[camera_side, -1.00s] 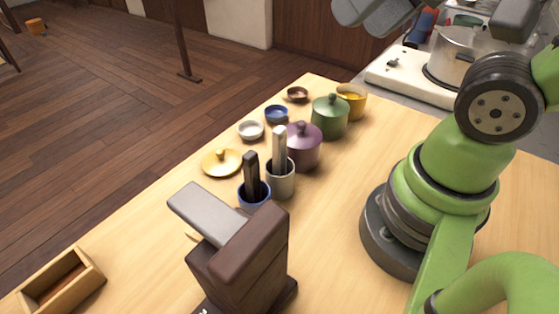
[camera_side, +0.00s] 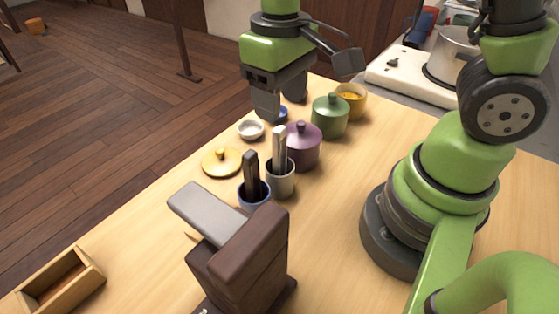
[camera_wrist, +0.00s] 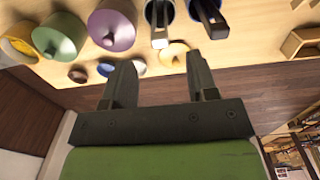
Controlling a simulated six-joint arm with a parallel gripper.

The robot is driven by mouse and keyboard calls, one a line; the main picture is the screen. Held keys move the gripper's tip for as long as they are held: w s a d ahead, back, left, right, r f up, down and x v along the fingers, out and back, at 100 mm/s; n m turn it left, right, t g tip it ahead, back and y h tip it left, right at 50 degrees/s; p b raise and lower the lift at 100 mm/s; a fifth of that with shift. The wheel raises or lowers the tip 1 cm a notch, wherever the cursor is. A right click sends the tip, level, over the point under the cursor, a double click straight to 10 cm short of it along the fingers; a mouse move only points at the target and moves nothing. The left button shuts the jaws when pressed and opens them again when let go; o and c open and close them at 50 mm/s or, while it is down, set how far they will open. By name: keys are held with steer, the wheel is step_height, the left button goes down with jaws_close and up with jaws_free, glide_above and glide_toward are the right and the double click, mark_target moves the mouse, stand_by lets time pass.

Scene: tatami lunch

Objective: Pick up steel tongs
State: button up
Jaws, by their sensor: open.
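The steel tongs (camera_side: 280,143), pale and upright, stand in a grey cup (camera_side: 282,184) near the middle of the side view. They also show at the top of the wrist view (camera_wrist: 160,22). A black pair of tongs (camera_side: 251,172) stands beside them in a blue cup (camera_side: 254,198). My gripper (camera_side: 280,102) is open and empty, above the far small bowls, behind and apart from the tongs. In the wrist view my gripper's two fingers (camera_wrist: 160,72) are spread, with nothing between them. The tongs' lower ends are hidden inside the cup.
A purple lidded pot (camera_side: 303,150) stands close behind the grey cup, with a green pot (camera_side: 330,118) and a yellow pot (camera_side: 352,102) beyond. A yellow lid (camera_side: 221,162) and white bowl (camera_side: 250,130) lie left. A tall brown block (camera_side: 240,255) stands in front.

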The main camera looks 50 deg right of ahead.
mark_target(279, 128)
step_height(279, 128, down, 7)
steer(key=shift+w+r, duration=0.1)
stand_by(0.3)
jaws_close()
